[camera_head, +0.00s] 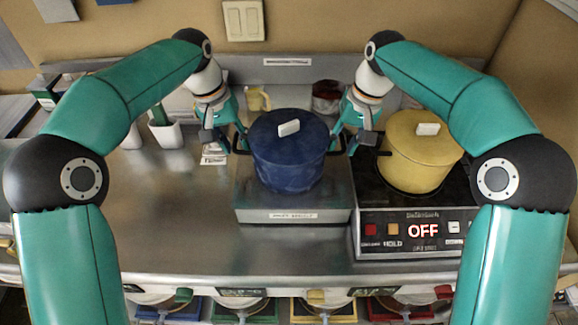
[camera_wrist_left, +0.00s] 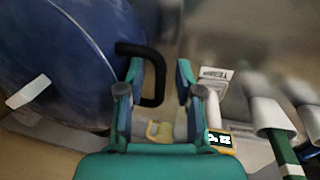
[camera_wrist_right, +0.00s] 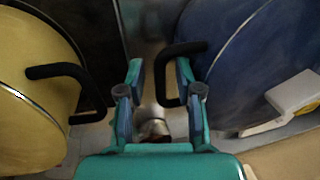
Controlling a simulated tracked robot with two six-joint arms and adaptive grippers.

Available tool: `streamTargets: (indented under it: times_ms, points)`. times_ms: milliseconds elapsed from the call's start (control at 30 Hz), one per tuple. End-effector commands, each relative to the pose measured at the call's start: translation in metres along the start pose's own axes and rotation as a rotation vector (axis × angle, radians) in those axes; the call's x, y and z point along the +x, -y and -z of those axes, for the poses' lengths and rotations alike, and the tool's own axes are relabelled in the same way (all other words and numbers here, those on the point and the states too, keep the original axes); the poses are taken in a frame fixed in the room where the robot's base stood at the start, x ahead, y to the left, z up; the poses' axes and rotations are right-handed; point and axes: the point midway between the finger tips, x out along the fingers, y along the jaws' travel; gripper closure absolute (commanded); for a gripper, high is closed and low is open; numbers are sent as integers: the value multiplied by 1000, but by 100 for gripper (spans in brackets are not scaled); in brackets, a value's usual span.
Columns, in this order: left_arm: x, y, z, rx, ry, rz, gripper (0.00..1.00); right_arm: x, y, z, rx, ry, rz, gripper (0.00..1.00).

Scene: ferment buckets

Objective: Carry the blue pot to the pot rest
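The blue pot (camera_head: 288,160), lidded with a white knob, appears upright on a low metal block (camera_head: 291,216) with a small label I cannot read clearly. The block may be the pot rest. My left gripper (camera_head: 238,142) is at the pot's left side. In the left wrist view its fingers are apart, with the black handle (camera_wrist_left: 157,78) between them. My right gripper (camera_head: 341,143) is at the pot's right side. In the right wrist view its fingers are apart, with the other handle (camera_wrist_right: 161,75) between them. I see no clear gripping contact.
A yellow pot (camera_head: 418,155) stands on the cooker (camera_head: 410,235), whose display reads OFF, close beside my right gripper. A yellow cup (camera_head: 257,100) and a dark red container (camera_head: 327,97) are behind. The steel counter (camera_head: 170,220) at front left is clear.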

Motion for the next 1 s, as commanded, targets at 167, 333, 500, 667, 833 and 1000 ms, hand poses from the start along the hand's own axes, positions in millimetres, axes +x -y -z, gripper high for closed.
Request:
streamTargets:
  times_ms: [167,333,500,667,833,1000]
  points:
    - [-22,0,1,0,-5,-1,65,0,0,0,0,0,0,65]
    - [-57,0,1,1,-6,-1,65,0,0,0,0,0,0,65]
    - [-86,0,1,0,-4,-1,65,0,0,0,0,0,0,65]
    - [-102,0,2,-1,-1,0,65,0,0,0,0,0,1,65]
    - [-112,1,1,-1,0,1,65,0,0,0,0,0,0,65]
    - [-115,1,0,0,0,1,65,-6,0,1,0,-2,1,65]
